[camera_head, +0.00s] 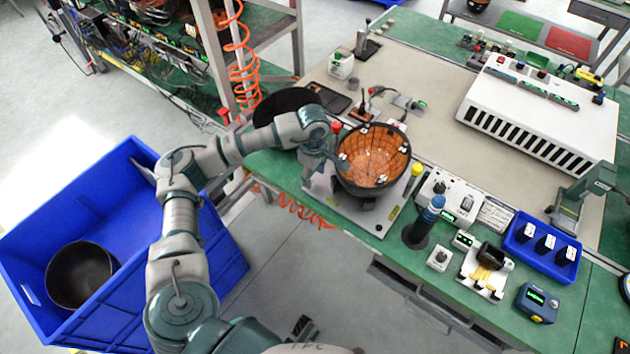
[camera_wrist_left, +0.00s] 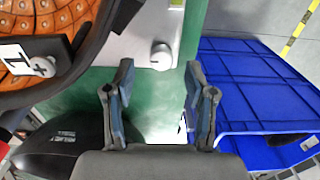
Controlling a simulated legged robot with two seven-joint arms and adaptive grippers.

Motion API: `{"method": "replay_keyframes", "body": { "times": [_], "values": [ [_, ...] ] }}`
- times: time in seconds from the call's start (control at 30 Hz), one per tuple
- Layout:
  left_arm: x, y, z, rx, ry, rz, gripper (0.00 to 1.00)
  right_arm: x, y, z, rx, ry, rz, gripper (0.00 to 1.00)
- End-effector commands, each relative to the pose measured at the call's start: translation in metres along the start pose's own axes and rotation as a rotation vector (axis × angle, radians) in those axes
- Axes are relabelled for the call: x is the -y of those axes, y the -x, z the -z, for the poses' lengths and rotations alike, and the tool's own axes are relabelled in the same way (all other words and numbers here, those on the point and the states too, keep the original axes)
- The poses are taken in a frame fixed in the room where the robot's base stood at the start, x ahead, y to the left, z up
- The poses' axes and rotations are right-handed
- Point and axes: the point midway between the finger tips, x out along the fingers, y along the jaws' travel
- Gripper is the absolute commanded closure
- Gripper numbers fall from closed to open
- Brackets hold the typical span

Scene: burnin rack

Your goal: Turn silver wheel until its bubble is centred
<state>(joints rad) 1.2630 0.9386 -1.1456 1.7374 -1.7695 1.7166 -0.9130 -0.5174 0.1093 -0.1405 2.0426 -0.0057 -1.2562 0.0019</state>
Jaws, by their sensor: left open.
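The silver wheel (camera_wrist_left: 160,57) is a small round knob on the corner of a pale grey plate (camera_wrist_left: 140,40) in the left wrist view. My left gripper (camera_wrist_left: 158,70) is open, with one finger on each side of the wheel's near side, apart from it and holding nothing. In the head view my left gripper (camera_head: 312,172) hangs at the plate's (camera_head: 348,208) left corner and hides the wheel. A yellow-green strip, probably the bubble vial (camera_wrist_left: 176,3), is cut off at the wrist view's top edge; the bubble's position cannot be read. My right gripper is out of view.
A dark bowl with an orange tiled inside (camera_head: 373,158) stands on the plate, close beside my left gripper. A black round object (camera_head: 285,103) lies behind my wrist. A blue bin (camera_head: 125,225) stands left of the green bench. Small devices crowd the bench to the right.

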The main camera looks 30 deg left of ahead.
Motion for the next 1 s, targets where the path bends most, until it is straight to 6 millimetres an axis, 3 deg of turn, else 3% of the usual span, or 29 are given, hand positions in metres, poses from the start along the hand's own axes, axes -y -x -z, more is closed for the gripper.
{"method": "replay_keyframes", "body": {
  "times": [0.03, 0.2, 0.57, 0.6, 0.8, 0.83, 0.87, 0.9, 0.97, 1.0],
  "values": [
    [0.001, -0.011, 0.002, -0.001, 0.002, 0.004, 0.45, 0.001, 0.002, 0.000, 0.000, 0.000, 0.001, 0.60],
    [0.000, -0.030, -0.001, -0.001, 0.001, 0.001, 0.45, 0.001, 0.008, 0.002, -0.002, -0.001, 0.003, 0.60],
    [-0.001, -0.036, -0.005, -0.006, 0.001, 0.000, 0.45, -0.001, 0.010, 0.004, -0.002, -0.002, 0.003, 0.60],
    [0.000, -0.036, -0.004, -0.005, 0.001, 0.000, 0.47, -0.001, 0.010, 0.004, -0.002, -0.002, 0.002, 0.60],
    [0.000, -0.037, -0.001, -0.002, 0.001, 0.001, 0.97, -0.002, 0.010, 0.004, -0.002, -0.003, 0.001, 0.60],
    [0.000, -0.037, 0.000, -0.002, 0.001, 0.000, 1.00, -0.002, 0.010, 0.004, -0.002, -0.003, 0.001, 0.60],
    [0.000, -0.037, 0.000, -0.002, 0.002, 0.000, 1.00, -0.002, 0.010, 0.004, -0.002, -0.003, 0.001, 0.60],
    [0.000, -0.037, 0.001, -0.002, 0.002, 0.000, 0.62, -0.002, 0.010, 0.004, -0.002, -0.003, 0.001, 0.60],
    [0.000, -0.037, 0.001, -0.002, 0.002, 0.000, 0.47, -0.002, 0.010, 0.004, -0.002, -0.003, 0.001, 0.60],
    [0.000, -0.037, 0.001, -0.002, 0.002, 0.000, 0.45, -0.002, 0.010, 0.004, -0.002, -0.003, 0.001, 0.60]
  ]
}}
